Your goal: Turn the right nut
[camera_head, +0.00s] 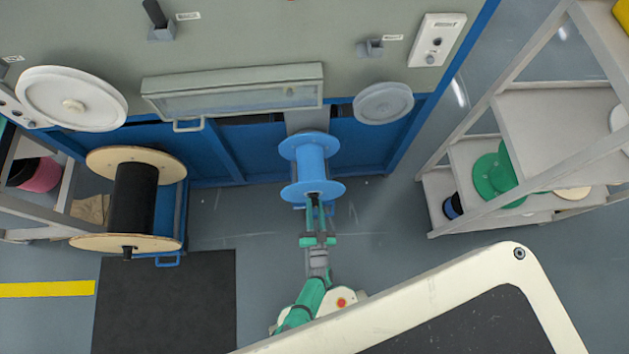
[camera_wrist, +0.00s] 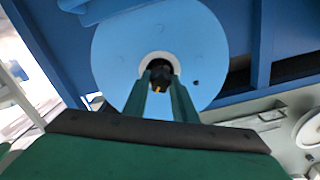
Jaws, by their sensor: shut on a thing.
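A dark nut (camera_wrist: 161,73) sits at the centre of the blue spool's flange in the wrist view, inside a pale ring. My gripper (camera_wrist: 160,84) has both green fingers at the nut, one on each side, and is shut on it. The blue spool (camera_head: 310,160) is on the machine's front in the head view. My gripper also shows there (camera_head: 315,198), reaching the spool's near flange from below. The fingers and flange hide most of the nut in the head view.
A wooden-flanged spool with black cable (camera_head: 133,205) stands at the left. A shelf rack (camera_head: 545,110) with green spools (camera_head: 497,176) is at the right. White round discs (camera_head: 72,98) are on the machine. A dark mat (camera_head: 165,300) lies on open floor.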

